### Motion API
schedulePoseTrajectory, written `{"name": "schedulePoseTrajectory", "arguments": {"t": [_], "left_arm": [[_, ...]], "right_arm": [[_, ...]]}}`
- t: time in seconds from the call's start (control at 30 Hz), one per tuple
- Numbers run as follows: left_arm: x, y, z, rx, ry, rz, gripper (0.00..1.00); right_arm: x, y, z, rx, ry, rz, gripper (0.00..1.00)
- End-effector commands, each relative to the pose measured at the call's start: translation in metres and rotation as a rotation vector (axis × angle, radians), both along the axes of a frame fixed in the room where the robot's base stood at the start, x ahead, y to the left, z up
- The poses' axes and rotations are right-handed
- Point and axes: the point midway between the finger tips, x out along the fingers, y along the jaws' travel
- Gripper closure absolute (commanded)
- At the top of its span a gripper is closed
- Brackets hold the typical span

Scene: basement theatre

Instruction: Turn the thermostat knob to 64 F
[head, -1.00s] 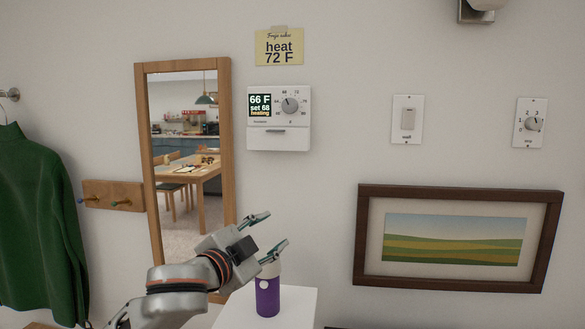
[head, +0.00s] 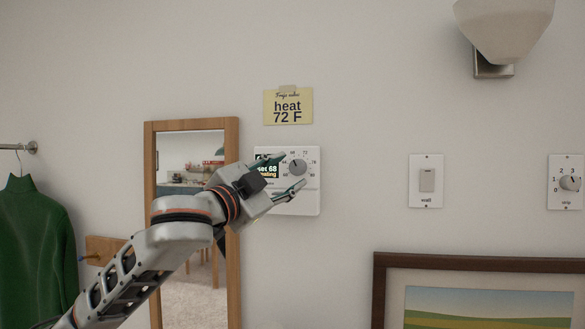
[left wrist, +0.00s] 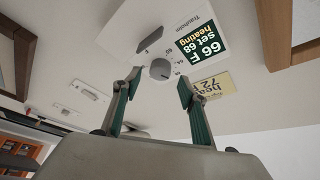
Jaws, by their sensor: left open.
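The white thermostat (head: 303,207) is on the wall, partly covered by my left gripper in the head view. Its grey round knob (head: 297,167) shows between the fingertips there. In the left wrist view the knob (left wrist: 160,69) lies ahead of and between the two open fingers, with no clear contact. The dark display reads 66 F, set 68, heating in the left wrist view (left wrist: 201,41); the head view shows only part of it. My left gripper (head: 293,170) is open and empty in front of the thermostat. My right gripper is not in view.
A yellow note (head: 288,106) reading "heat 72 F" is taped above the thermostat. A wood-framed mirror (head: 233,270) hangs at left. A wall switch (head: 427,180), a numbered dial plate (head: 567,182) and a framed picture (head: 480,262) are to the right. A wall lamp (head: 503,30) is above.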

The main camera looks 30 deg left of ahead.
Motion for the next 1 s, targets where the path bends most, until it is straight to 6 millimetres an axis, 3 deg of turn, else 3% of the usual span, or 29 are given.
{"name": "schedulePoseTrajectory", "arguments": {"t": [0.2, 0.53, 0.57, 0.7, 1.0], "left_arm": [[0.023, -0.002, 0.006, -0.001, 0.0, 0.0, 0.58], [0.027, -0.003, 0.006, 0.001, 0.0, 0.0, 0.58], [0.027, -0.003, 0.006, 0.001, 0.0, 0.0, 0.6], [0.027, -0.003, 0.006, 0.001, 0.0, 0.0, 0.96], [0.027, -0.003, 0.006, -0.015, -0.004, -0.001, 0.96]], "right_arm": [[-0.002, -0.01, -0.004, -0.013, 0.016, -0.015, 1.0], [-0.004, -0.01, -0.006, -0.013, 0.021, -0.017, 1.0], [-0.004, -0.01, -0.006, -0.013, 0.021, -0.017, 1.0], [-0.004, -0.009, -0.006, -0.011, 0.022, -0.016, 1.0], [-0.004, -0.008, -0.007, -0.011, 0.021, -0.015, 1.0]]}}
